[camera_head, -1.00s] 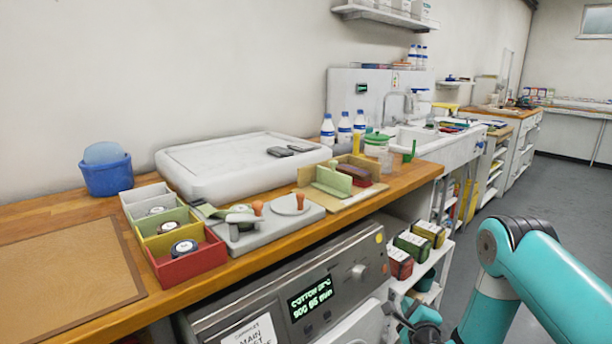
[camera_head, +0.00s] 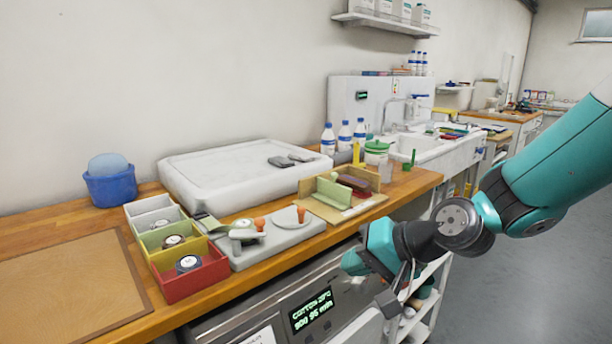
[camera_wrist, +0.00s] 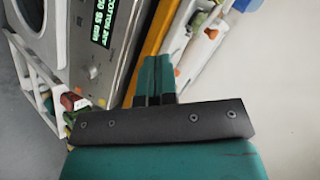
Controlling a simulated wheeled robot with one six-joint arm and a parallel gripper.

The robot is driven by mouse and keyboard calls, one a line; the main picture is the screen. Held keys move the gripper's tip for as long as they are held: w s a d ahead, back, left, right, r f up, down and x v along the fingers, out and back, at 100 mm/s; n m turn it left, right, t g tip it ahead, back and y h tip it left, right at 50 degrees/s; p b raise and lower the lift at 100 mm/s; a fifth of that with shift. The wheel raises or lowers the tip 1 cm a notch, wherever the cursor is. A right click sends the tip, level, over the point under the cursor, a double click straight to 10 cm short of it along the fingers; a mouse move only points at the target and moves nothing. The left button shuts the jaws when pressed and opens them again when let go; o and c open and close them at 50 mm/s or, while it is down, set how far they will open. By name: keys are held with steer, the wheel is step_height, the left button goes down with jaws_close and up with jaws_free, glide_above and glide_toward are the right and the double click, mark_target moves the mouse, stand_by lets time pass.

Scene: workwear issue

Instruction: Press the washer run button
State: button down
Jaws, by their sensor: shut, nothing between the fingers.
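The washer's grey control panel (camera_head: 262,310) sits under the front edge of the counter. Its lit green display (camera_head: 311,309) shows cotton-cycle text. In the wrist view the panel (camera_wrist: 115,65) and display (camera_wrist: 98,28) lie left of my fingers, with small round controls (camera_wrist: 92,72) and a small orange-red spot (camera_wrist: 101,103) at the panel's near end. I cannot tell which control is the run button. My gripper (camera_head: 352,264) is shut and empty, in front of the panel's right end in the head view and hiding part of it. Its closed fingers (camera_wrist: 155,62) show apart from the panel.
The wooden counter (camera_head: 95,220) overhangs the washer. On it are a red bin (camera_head: 190,275), a grey plate with orange-handled tools (camera_head: 275,240), a white slab (camera_head: 215,180) and a blue tub (camera_head: 110,185). A white shelf rack (camera_head: 425,318) stands right of the washer. Open floor lies further right.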

steer(key=s+d+r+n+g+h+p, duration=0.1)
steer(key=s+d+r+n+g+h, duration=0.1)
steer(key=s, duration=0.9)
steer(key=s+d+r+n+g+h+p, duration=0.1)
steer(key=s+d+r+n, duration=0.4)
steer(key=s, duration=0.6)
steer(key=shift+r+n+g+h, duration=0.2)
steer(key=shift+n+g+h, duration=0.65)
steer(key=shift+g, duration=0.35)
steer(key=shift+s, duration=0.15)
